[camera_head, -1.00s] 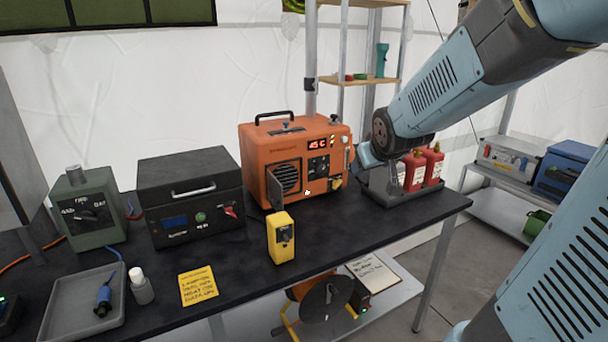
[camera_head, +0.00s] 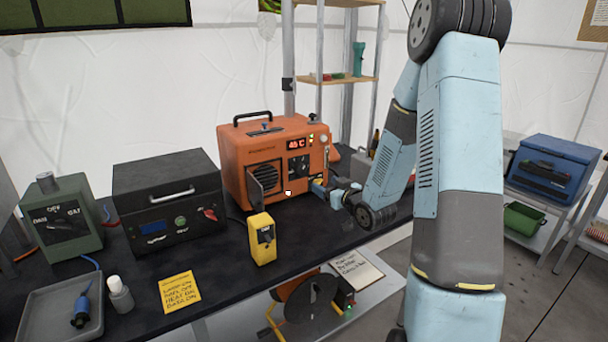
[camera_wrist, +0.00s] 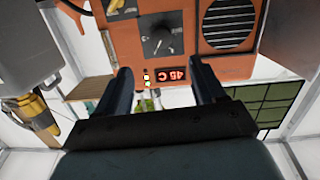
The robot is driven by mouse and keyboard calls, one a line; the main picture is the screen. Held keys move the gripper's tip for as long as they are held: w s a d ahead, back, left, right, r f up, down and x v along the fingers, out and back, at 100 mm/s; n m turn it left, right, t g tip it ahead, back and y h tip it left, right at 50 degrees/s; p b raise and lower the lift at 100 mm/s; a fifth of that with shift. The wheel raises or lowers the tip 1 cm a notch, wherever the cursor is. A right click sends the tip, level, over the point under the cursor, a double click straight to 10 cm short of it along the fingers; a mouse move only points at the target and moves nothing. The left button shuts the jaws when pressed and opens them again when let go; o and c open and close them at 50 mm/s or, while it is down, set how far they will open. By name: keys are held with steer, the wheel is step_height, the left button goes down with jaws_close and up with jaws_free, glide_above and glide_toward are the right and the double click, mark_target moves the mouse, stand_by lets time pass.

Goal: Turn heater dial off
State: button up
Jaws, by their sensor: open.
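The orange heater (camera_head: 240,150) stands on the dark bench, its red display (camera_head: 296,144) reading 45 C. Its dark dial (camera_head: 299,166) is on the front panel below the display. The wrist view shows the heater upside down, with the dial (camera_wrist: 160,38) and the lit display (camera_wrist: 171,75). My gripper (camera_wrist: 163,80) is open, its two dark fingers apart with the display between them in that view and the dial beyond the tips. In the head view my gripper (camera_head: 330,188) is at the heater's lower right front, apart from the dial; its fingertips are hard to make out.
A yellow box (camera_head: 262,240) with a dial stands in front of the heater. A black box (camera_head: 168,192), a green dial box (camera_head: 60,222), a grey tray (camera_head: 45,300), a white bottle (camera_head: 119,295) and a yellow note (camera_head: 178,292) are further left. Shelves (camera_head: 345,78) stand behind.

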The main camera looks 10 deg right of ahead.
mark_target(302, 171)
steer(key=shift+t+y, duration=0.3)
steer(key=shift+t, duration=0.3)
steer(key=x, duration=0.4)
steer(key=f+x, duration=0.1)
steer(key=x, duration=0.8)
steer(key=shift+w+f, duration=0.2)
steer(key=shift+w, duration=0.1)
steer(key=shift+c, duration=0.2)
